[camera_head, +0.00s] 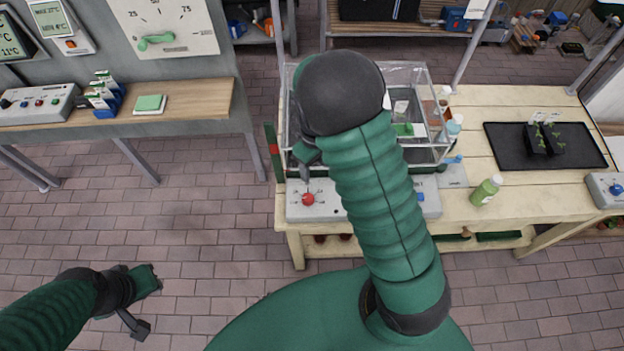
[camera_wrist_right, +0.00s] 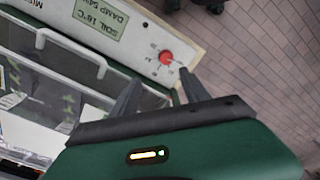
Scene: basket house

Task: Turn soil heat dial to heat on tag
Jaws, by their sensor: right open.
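The soil heat dial is a red knob (camera_head: 308,199) on a pale control box (camera_head: 330,212) at the front edge of the wooden table. The red dial also shows in the right wrist view (camera_wrist_right: 166,57), near a label reading SOIL 18°C. My right gripper (camera_wrist_right: 160,88) is open, with its two dark fingers pointing toward the dial and apart from it. In the head view my right arm covers part of the box and most of the gripper. The heat-on tag is too small to read. My left gripper (camera_head: 148,300) hangs over the floor at lower left, away from the table.
A clear lidded case (camera_head: 420,80) stands behind the control box. A green bottle (camera_head: 486,190) and a black tray (camera_head: 505,145) with seedlings are to the right. A wooden wall shelf (camera_head: 190,100) with another control box is at left. The brick floor between is clear.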

